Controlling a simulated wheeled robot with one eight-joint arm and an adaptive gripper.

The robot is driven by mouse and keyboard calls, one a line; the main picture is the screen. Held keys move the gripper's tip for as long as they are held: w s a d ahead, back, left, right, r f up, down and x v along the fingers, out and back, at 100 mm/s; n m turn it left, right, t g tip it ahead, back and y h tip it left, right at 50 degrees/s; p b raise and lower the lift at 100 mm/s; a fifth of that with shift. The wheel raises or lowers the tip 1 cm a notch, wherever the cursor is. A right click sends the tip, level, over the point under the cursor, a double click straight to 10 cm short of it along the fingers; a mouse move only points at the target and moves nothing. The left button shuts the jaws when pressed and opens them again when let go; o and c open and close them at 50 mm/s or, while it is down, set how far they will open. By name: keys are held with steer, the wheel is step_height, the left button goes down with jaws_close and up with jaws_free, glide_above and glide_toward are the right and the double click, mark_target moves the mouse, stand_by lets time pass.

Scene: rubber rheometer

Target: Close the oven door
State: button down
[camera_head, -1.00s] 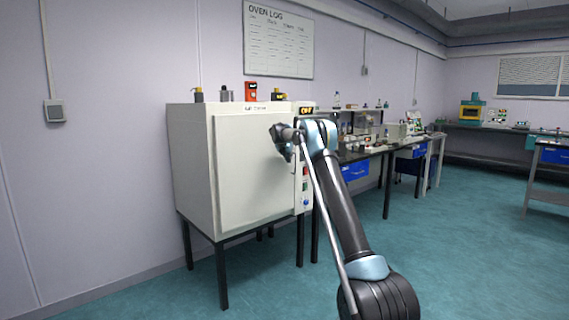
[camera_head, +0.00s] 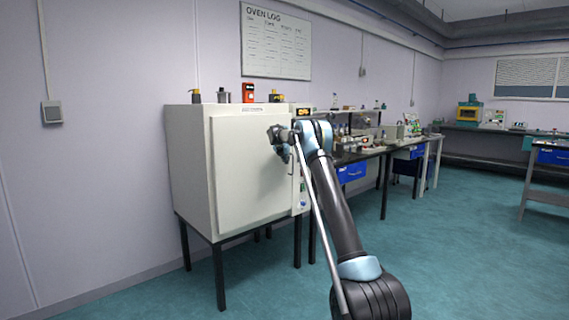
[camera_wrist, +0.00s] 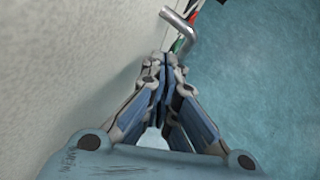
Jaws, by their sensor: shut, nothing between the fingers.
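The oven (camera_head: 188,170) is a white box on a black stand, left of centre in the head view. Its door (camera_head: 245,175) is a pale panel across the front. It looks flush or nearly flush with the body; I cannot tell whether a small gap is left. My gripper (camera_head: 277,138) is in front of the door's upper right part. In the wrist view my gripper (camera_wrist: 162,68) is shut and empty, close beside the pale door surface (camera_wrist: 70,65). A bent metal handle (camera_wrist: 178,28) shows just beyond the fingertips. I cannot tell whether the fingers touch the door.
The oven's control strip (camera_head: 301,190) is right of the door, partly behind my arm. Several small items, including an orange device (camera_head: 248,92), stand on the oven top. A black workbench (camera_head: 375,153) with blue drawers is to the right. The teal floor (camera_head: 450,250) is clear.

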steer(key=s+d+r, duration=0.6)
steer(key=s+r, duration=0.1)
steer(key=s+d+r+m+g, duration=0.1)
steer(key=s+d+r+m, duration=0.15)
steer(key=s, duration=0.35)
steer(key=s+d+r+m, duration=0.1)
steer(key=s+m, duration=0.2)
steer(key=s, duration=0.3)
steer(key=s+d+r+m+g, duration=0.1)
steer(key=s+d+m, duration=0.1)
steer(key=s, duration=0.4)
steer(key=s+d+f+m+g, duration=0.15)
steer(key=s+m, duration=0.25)
steer(key=s, duration=0.8)
steer(key=s+d+f+m, duration=0.1)
steer(key=s+d+m, duration=0.3)
steer(key=s, duration=0.8)
steer(key=s+f+m+g+y, duration=0.1)
steer(key=s+f+m, duration=0.4)
steer(key=s, duration=0.8)
steer(key=s+f+m+y, duration=0.1)
steer(key=s+f+m, duration=0.5)
steer(key=s+f, duration=0.5)
steer(key=s+a+f+m+g+y, duration=0.1)
steer(key=s+f+m, duration=0.4)
steer(key=s, duration=1)
step_height(320, 180, down, 3)
steer(key=shift+s+f+g, duration=0.15)
steer(key=shift+s+g, duration=0.2)
steer(key=shift+a, duration=0.1)
